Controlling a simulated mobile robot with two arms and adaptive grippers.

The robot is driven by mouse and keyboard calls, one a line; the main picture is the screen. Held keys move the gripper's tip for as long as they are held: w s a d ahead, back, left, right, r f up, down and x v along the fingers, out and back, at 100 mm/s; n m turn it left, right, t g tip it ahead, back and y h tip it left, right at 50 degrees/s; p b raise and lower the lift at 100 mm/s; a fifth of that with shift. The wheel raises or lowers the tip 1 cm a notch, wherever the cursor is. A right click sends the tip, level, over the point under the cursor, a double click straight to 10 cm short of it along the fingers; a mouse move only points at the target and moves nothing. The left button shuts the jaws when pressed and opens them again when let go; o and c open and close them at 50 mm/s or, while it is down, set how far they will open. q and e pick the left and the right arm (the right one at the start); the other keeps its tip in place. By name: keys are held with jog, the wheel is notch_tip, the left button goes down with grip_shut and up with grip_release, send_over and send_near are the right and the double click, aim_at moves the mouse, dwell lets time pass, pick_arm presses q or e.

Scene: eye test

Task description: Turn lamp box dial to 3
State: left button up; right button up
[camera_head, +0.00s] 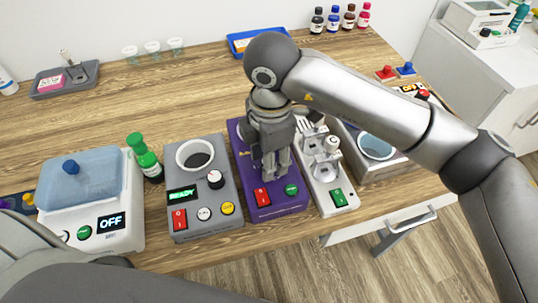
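No device in view carries a readable lamp box label. A purple box (289,205) has a red switch (262,197) and a green button (291,189) at its front. My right gripper (270,177) points down over the purple box, behind these controls. Its fingers look close together. The gripper hides the middle of the box, so any dial there and its setting cannot be seen. Only parts of my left arm show at the bottom left.
A white device with a blue lid (85,175) reads OFF at left, beside a green bottle (145,158). A white device (340,199) and a grey basin unit (375,145) stand close at right. Cups, trays and bottles line the back. The table behind the devices is mostly clear.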

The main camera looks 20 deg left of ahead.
jog(key=shift+o, duration=0.6)
jog(key=shift+r, duration=0.2)
notch_tip(320, 180, up, 12)
jog(key=shift+s+f, duration=0.15)
jog(key=shift+f, duration=0.05)
jog(key=shift+d, duration=0.1)
